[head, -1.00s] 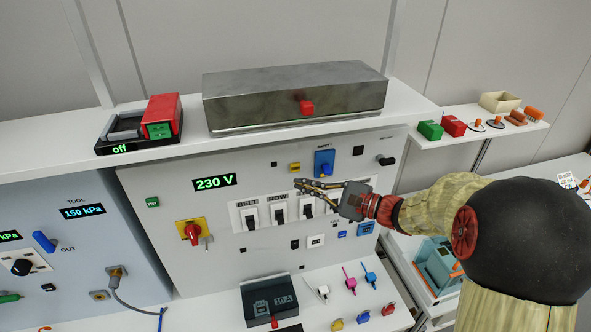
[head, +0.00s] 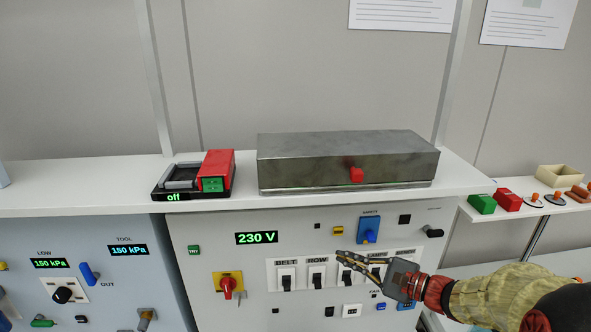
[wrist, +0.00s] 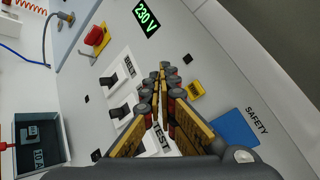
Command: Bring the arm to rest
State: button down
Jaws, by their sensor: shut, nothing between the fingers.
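My gripper (head: 341,258) is shut and empty. In the head view it is in front of the switch panel of the grey cabinet (head: 205,262), over the row of breaker switches, with my arm reaching in from the lower right. In the wrist view the closed fingers (wrist: 163,84) point at the cabinet face between the switches and a yellow block (wrist: 196,90). The fingers hide part of the switch row. I cannot tell whether they touch the panel.
A red rotary switch (head: 228,284) and a "230 V" display (head: 257,238) are left of my gripper. A blue safety switch (head: 369,230) is just above right. A metal box (head: 345,165) and a red-and-black device reading "off" (head: 214,172) stand on the shelf above.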

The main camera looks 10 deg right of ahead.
jog(key=s+a+f+n+g+h+b, duration=0.1)
jog(key=s+a+f+n+g+h, duration=0.2)
jog(key=s+f, duration=0.4)
jog(key=s+f+n+g+b, duration=0.1)
jog(key=s+f+n+g, duration=0.3)
jog(key=s, duration=0.5)
jog(key=s+d+f+n+t+h+b, duration=0.1)
jog(key=s+d+n+h+b, duration=0.2)
jog(key=s+n+h+b, duration=0.6)
jog(key=s+n+b, duration=0.1)
jog(key=s+b, duration=0.1)
jog(key=b, duration=0.1)
jog(key=shift+s, duration=0.2)
